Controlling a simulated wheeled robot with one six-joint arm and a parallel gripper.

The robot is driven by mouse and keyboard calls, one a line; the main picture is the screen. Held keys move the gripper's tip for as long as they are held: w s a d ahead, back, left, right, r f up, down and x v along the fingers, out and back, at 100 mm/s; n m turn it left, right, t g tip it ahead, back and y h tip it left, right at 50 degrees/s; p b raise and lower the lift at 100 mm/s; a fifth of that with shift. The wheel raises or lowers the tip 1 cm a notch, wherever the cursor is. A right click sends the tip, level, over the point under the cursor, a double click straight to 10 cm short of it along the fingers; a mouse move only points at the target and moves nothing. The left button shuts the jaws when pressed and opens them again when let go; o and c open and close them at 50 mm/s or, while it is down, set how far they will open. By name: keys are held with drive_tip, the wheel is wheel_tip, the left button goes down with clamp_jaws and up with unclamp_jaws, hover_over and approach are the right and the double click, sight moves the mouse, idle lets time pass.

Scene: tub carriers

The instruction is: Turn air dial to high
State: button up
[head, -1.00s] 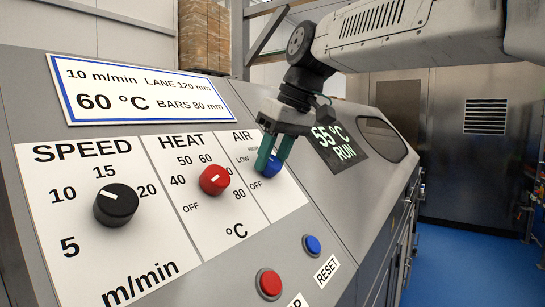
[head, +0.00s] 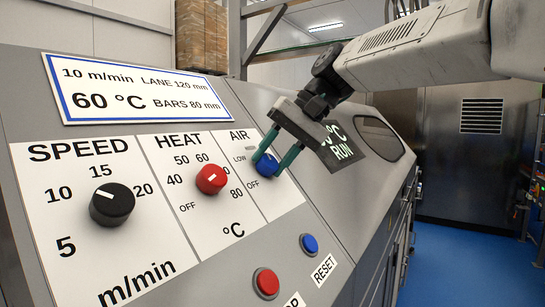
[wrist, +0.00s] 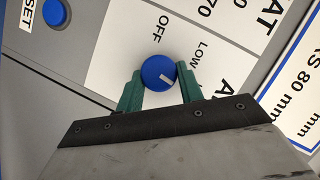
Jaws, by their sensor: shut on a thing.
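The blue air dial (head: 267,164) is on the white panel under the AIR label, right of the red heat dial. My gripper (head: 268,166) has its two green fingers on either side of the dial and is shut on it. In the wrist view the dial (wrist: 156,69) sits between the fingertips of my gripper (wrist: 160,74). Its white mark points to the lower right, past LOW and away from OFF, toward the right finger. The HIGH label is hidden in the wrist view and too small to read surely in the head view.
The red heat dial (head: 211,179) and black speed dial (head: 113,204) are to the left. A red button (head: 266,283) and blue reset button (head: 309,244) are below.

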drive_tip(key=shift+m, duration=0.3)
drive_tip(key=o, duration=1)
drive_tip(key=v, duration=0.7)
drive_tip(key=shift+d+r, duration=0.25)
drive_tip(key=shift+d, duration=0.1)
